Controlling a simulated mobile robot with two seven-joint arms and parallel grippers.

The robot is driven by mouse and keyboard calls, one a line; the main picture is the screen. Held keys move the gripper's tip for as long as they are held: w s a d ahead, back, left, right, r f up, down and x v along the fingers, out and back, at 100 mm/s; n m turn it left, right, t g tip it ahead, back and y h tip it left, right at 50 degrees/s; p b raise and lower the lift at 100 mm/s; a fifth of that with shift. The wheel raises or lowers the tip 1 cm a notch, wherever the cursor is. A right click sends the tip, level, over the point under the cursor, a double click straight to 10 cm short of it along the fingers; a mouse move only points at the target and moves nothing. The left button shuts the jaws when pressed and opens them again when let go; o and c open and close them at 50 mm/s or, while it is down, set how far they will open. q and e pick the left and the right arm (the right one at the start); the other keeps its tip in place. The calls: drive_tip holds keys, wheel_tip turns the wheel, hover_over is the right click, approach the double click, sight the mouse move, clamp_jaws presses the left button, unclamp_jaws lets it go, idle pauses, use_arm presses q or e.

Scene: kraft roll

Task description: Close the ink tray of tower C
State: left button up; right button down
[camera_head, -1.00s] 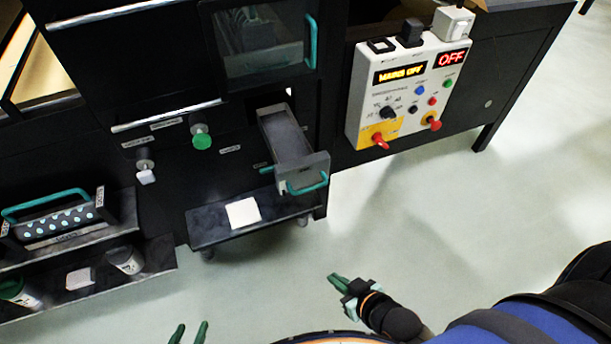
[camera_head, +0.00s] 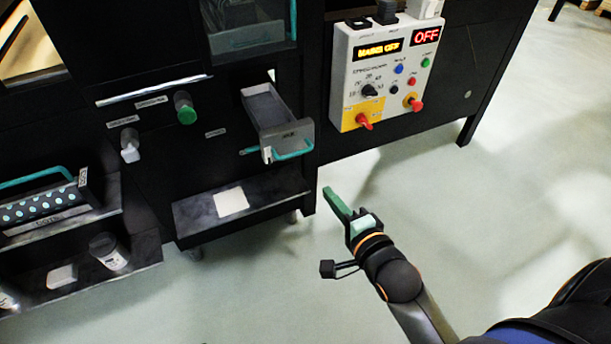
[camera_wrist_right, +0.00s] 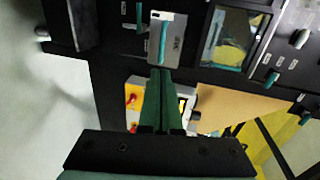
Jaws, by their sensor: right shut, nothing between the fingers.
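The ink tray (camera_head: 272,108) is a grey open-topped drawer pulled out of the dark machine front, with a teal handle (camera_head: 294,150) on its front panel. Its tower label is too small to read. My right gripper (camera_head: 328,192) has green fingers that are shut and empty. It is in front of the tray, below and right of the handle in the head view, and apart from it. In the right wrist view, the tray's front panel (camera_wrist_right: 177,42) appears just beyond the fingertips (camera_wrist_right: 160,73). My left gripper is out of view.
A control box (camera_head: 385,75) reading OFF, with red knobs, hangs right of the tray. A low shelf (camera_head: 250,212) with a white pad (camera_head: 230,201) lies below it. A green knob (camera_head: 185,108) is to the left. The pale floor at right is clear.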

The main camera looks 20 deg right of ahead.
drive_tip(key=b+x, duration=0.1)
drive_tip(key=x, duration=1.3)
drive_tip(key=shift+w+r, duration=0.15)
drive_tip(key=shift+w, duration=0.05)
